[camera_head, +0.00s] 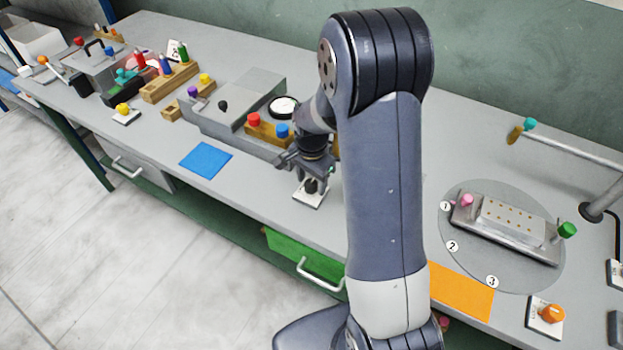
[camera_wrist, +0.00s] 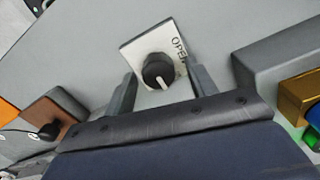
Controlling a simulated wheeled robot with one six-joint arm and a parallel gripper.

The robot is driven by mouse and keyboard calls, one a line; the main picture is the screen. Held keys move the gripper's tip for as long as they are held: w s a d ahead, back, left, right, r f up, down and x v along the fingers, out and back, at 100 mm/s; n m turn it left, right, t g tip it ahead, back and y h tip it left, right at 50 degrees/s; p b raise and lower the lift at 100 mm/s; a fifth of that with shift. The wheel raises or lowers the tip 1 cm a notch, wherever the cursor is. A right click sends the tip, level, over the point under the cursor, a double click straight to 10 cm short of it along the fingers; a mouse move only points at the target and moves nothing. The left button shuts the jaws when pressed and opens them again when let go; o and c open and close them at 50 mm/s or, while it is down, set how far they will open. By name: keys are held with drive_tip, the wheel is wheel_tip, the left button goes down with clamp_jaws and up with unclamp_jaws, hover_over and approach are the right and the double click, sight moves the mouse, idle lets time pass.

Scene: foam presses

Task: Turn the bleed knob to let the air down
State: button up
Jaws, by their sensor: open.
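The bleed knob is a round black knob (camera_wrist: 158,70) with a white pointer line, on a white plate (camera_wrist: 137,48) lettered "OPEN". In the wrist view the pointer line points down the picture, and the lettering is at the plate's right edge. In the head view the plate (camera_head: 309,201) lies on the bench near its front edge, with the knob partly hidden by my gripper (camera_head: 306,176). My gripper is open above the knob. In the wrist view its two fingers stand left and right of the knob, with gaps visible; I cannot tell their exact height.
Behind the gripper is a wooden block with a red knob (camera_head: 253,119) and a blue knob (camera_head: 281,130), beside a grey press (camera_head: 225,108) and a round gauge (camera_head: 284,105). A blue mat (camera_head: 206,160) lies to the left. A round turntable (camera_head: 470,254) is at the right.

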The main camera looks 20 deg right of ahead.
drive_tip(key=shift+f, duration=0.2)
drive_tip(key=c, duration=1)
